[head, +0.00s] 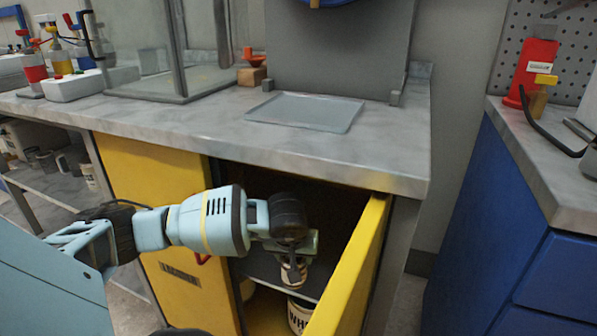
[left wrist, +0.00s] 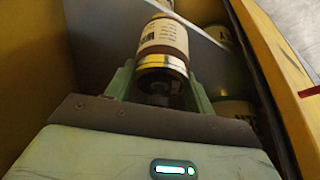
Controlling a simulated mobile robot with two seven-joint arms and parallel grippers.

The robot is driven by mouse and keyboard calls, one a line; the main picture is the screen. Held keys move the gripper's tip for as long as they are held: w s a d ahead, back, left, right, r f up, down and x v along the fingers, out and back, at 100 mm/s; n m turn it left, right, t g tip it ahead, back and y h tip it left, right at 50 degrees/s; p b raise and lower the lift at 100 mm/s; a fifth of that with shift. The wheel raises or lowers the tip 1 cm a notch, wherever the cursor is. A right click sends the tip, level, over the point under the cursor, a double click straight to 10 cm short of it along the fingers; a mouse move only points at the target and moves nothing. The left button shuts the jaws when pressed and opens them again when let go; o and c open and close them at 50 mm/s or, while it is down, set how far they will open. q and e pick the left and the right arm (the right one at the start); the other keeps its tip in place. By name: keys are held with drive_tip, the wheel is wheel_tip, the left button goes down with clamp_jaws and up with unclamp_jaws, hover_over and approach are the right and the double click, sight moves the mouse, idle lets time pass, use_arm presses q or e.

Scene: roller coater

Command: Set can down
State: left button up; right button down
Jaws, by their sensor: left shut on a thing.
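A small can (left wrist: 162,45) with a cream label and a gold-coloured band is between the fingers of my left gripper (left wrist: 158,88) in the left wrist view. The gripper is shut on it. In the head view my left gripper (head: 293,258) reaches into the open yellow cabinet and holds the can (head: 293,273) at the grey inner shelf (head: 270,272). I cannot tell whether the can touches the shelf. My right gripper is not in view.
The open yellow door (head: 352,270) stands close to the right of my left gripper. A labelled can (head: 299,315) stands below the shelf. The grey countertop (head: 215,125) overhangs the cabinet and carries a flat tray (head: 305,112). A blue cabinet (head: 500,220) is at the right.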

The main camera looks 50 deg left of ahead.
use_arm(q)
drive_tip(key=w+a+b, duration=0.2)
drive_tip(key=w+a, duration=0.4)
drive_tip(key=shift+w, duration=0.25)
drive_tip(key=x, duration=0.2)
drive_tip(key=b+x, duration=0.1)
drive_tip(key=shift+s+f+b, duration=0.15)
drive_tip(key=shift+f+b, duration=0.15)
drive_tip(key=shift+f, duration=0.15)
drive_tip(key=shift+r, duration=0.1)
drive_tip(key=o, duration=1.1)
